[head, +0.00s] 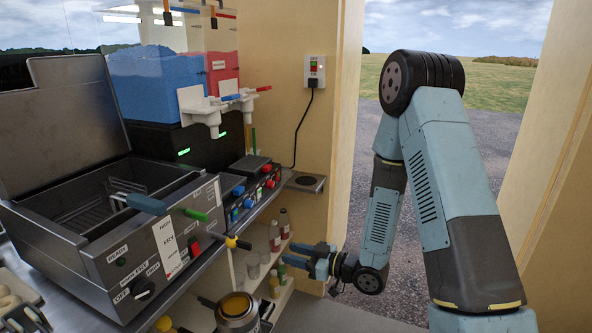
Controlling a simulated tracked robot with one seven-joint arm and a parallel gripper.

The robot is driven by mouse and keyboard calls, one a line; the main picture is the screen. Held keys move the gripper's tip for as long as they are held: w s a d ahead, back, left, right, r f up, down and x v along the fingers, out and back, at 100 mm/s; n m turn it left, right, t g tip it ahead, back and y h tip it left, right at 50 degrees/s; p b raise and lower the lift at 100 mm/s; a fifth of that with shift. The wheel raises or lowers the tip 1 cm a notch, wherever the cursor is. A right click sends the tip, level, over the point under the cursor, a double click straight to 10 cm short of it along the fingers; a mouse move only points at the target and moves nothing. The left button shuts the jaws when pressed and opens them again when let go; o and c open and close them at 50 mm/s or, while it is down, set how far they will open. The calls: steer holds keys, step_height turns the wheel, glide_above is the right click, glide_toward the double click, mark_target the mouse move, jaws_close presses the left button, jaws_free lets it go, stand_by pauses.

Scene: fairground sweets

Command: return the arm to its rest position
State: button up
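My arm is blue-grey with dark joints and fills the right side of the head view. It rises from the lower right, bends at a high elbow, and comes down to a dark wrist. My gripper (299,254) points left, low in front of the shelves under the counter. Its two blue fingers appear apart, with nothing seen between them. Small bottles stand on the shelf behind the fingertips; I cannot tell how close they are.
A fryer (158,237) with a raised lid stands on the left counter. An open tin (238,316) is at the bottom. Shelf bottles (275,232) stand left of my gripper. A slush machine (160,85) is behind. The doorway beyond my arm opens onto gravel (400,270).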

steer(key=w+d+r+m+t+h, duration=0.2)
steer(key=w+d+r+h, duration=0.1)
steer(key=d+r+h, duration=0.3)
steer(key=w+d+r+m+t+h, duration=0.1)
steer(key=w+d+r+m+h, duration=0.15)
steer(key=d+r+h, duration=0.4)
steer(key=s+d+r+m+h, duration=0.35)
steer(key=s+d+r, duration=0.25)
steer(key=d+r, duration=0.3)
steer(key=s+d+r+m+g, duration=0.1)
steer(key=s+r+m+g, duration=0.1)
steer(key=s, duration=0.8)
steer(key=s+d+r+m+g, duration=0.1)
steer(key=s+r, duration=0.4)
steer(key=s, duration=0.6)
steer(key=m+g, duration=0.1)
steer(key=m, duration=0.1)
steer(key=shift+s+d+m+g+y, duration=0.2)
steer(key=shift+m+g+y, duration=0.1)
steer(key=shift+m, duration=0.1)
steer(key=shift+a, duration=0.1)
